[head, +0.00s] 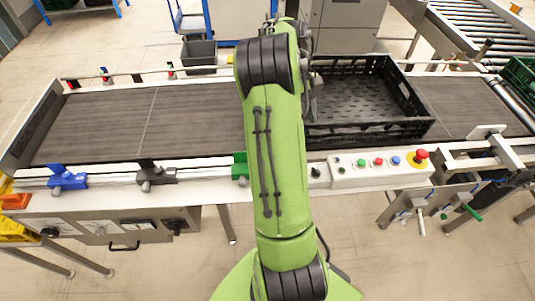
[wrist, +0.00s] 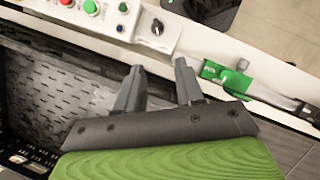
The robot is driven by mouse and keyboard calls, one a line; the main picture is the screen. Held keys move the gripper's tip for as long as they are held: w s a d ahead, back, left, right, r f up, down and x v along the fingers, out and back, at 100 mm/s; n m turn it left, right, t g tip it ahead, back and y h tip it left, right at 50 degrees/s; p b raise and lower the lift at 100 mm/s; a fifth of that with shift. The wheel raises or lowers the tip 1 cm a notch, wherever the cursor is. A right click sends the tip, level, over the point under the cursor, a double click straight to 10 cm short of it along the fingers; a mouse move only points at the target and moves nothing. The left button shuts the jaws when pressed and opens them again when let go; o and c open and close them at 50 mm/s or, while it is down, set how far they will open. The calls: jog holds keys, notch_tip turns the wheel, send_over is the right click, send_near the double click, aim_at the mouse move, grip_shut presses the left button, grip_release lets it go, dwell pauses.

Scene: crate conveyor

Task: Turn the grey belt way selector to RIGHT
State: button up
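A black rotary knob on a small light plate, which looks like the belt way selector (head: 315,172), sits on the conveyor's near rail, just right of my arm in the head view. In the wrist view the selector (wrist: 157,26) is near the top, beyond my fingertips and apart from them. Its pointer direction and labels are too small to read. My gripper (wrist: 158,67) has its two grey fingers spread with nothing between them. In the head view it is mostly hidden behind my green arm.
A control box (head: 380,166) with coloured buttons and a red emergency stop (head: 421,154) adjoins the selector. A black crate (head: 370,127) stands on the belt (head: 195,122). Blue (head: 67,178), dark grey (head: 155,176) and green (wrist: 226,78) fittings line the near rail.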

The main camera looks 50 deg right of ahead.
jog(key=b, duration=0.4)
send_near(316, 169)
jog(key=x, duration=0.8)
jog(key=shift+f, duration=0.1)
grip_shut()
